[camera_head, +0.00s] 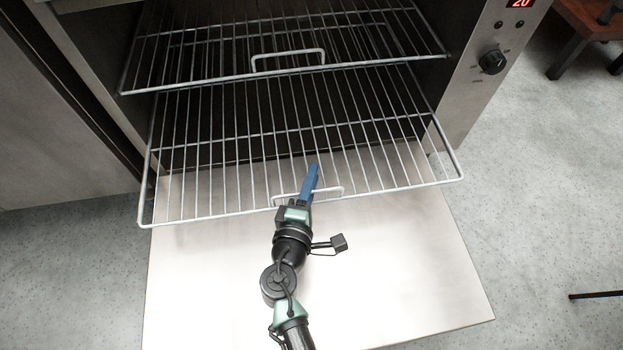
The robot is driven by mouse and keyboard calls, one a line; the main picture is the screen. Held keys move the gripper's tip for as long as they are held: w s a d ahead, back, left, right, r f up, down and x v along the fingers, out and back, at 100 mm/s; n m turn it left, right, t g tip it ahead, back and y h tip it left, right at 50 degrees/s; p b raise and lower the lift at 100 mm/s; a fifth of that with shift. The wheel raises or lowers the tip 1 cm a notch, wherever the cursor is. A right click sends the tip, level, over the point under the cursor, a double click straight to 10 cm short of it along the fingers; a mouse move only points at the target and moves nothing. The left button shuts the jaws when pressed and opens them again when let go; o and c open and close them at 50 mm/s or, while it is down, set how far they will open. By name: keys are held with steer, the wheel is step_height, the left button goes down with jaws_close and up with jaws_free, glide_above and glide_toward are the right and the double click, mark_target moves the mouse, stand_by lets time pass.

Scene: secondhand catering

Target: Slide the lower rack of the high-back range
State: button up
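The lower rack (215,182) is a wire shelf pulled well out of the oven, over the open door. A small wire handle (335,190) stands at the middle of its front edge. My gripper (312,174) reaches in from the front, and its blue fingers cross the handle, pointing into the oven. From above the fingers overlap into one shape, so I cannot tell whether they are shut on the handle or around it with a gap. The lower rack is empty.
The upper rack (215,76), with its own handle (288,62), also sticks out, above and behind the lower one. The oven door (410,270) lies open below. A control panel with a knob (492,62) is at right.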

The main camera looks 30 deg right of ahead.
steer(key=shift+c, duration=0.3)
jaws_close()
stand_by(1.1)
